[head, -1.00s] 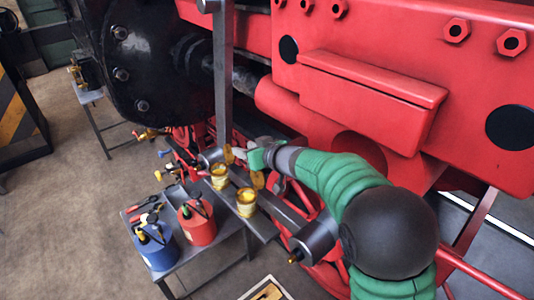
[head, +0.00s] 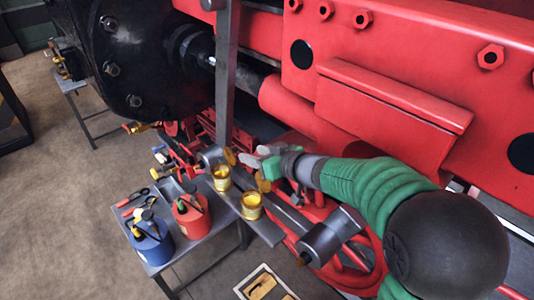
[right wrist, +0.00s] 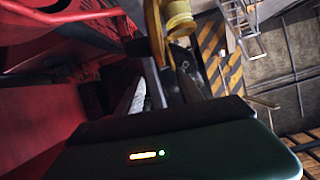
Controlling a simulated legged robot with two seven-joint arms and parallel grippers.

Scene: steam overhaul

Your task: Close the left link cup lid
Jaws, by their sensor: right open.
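The left link cup (head: 221,180) is a small yellow cup on a grey bar in the head view. Its round yellow lid (head: 230,156) stands raised beside its rim, on the far side. The right link cup (head: 250,207) stands nearer, with its lid (head: 263,182) also raised. My right gripper (head: 249,159) is open and empty, just right of the left cup's lid; I cannot tell whether it touches. In the right wrist view, a yellow cup and lid (right wrist: 178,20) show beyond the open fingers (right wrist: 161,85). My left gripper is not in view.
A grey upright bar (head: 226,80) rises behind the cups. The red engine frame (head: 400,60) fills the right and back. A small table (head: 205,247) on the left holds a red can (head: 191,216), a blue can (head: 152,243) and tools. Open floor lies left.

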